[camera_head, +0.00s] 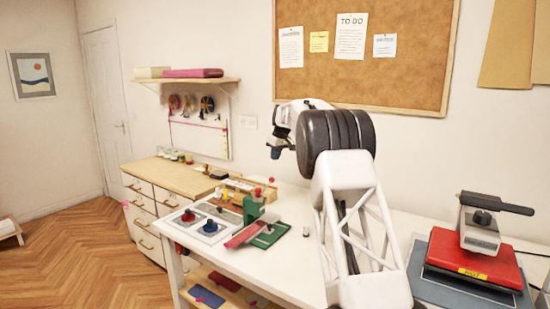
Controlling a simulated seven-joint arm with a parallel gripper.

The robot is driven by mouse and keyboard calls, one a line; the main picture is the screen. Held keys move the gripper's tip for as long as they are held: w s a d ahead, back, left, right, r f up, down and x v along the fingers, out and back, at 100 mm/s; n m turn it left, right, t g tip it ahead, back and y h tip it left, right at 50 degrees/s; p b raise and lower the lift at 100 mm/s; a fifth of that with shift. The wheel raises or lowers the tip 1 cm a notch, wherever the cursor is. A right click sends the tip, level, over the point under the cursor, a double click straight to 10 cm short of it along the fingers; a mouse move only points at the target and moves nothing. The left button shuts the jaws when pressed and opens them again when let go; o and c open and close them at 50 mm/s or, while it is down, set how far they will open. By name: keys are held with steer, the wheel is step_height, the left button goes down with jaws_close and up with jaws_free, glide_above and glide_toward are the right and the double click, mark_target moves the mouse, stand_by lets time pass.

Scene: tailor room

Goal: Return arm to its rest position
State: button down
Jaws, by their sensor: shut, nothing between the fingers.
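My arm rises from the lower right over the white worktable (250,277) and bends at a dark ribbed joint. Beyond that joint, the end of my arm shows small, with my gripper (275,153) pointing down, shut and empty. It is held well above the table, in front of the wall and clear of the tools below. Part of the wrist is hidden behind the dark joint.
A green press tool (254,207) and a tray with stamps (205,226) stand on the table's left part. A red heat press (472,257) stands at the right. A wooden-topped drawer cabinet (165,174) is behind left. A corkboard (405,60) hangs behind.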

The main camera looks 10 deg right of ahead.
stand_by(0.4)
steer(key=s+a+r+m, duration=0.1)
steer(key=s+r, duration=0.3)
steer(key=s, duration=1)
steer(key=s+a+r+m+h, duration=0.15)
steer(key=s+r, duration=0.25)
steer(key=s, duration=0.9)
steer(key=s+a+r+m, duration=0.15)
steer(key=s+r, duration=0.25)
steer(key=s, duration=1)
steer(key=s+f+m, duration=0.1)
steer(key=s+f, duration=0.4)
steer(key=s, duration=0.9)
steer(key=s+f+m, duration=0.1)
steer(key=s+f, duration=0.5)
steer(key=s, duration=0.8)
steer(key=s+a+f+m, duration=0.1)
steer(key=s+f, duration=0.4)
steer(key=s, duration=0.9)
steer(key=shift+s+f+t+h, duration=0.15)
steer(key=shift+f+t+h, duration=0.05)
steer(key=shift+t+h, duration=0.2)
steer(key=shift+a, duration=0.1)
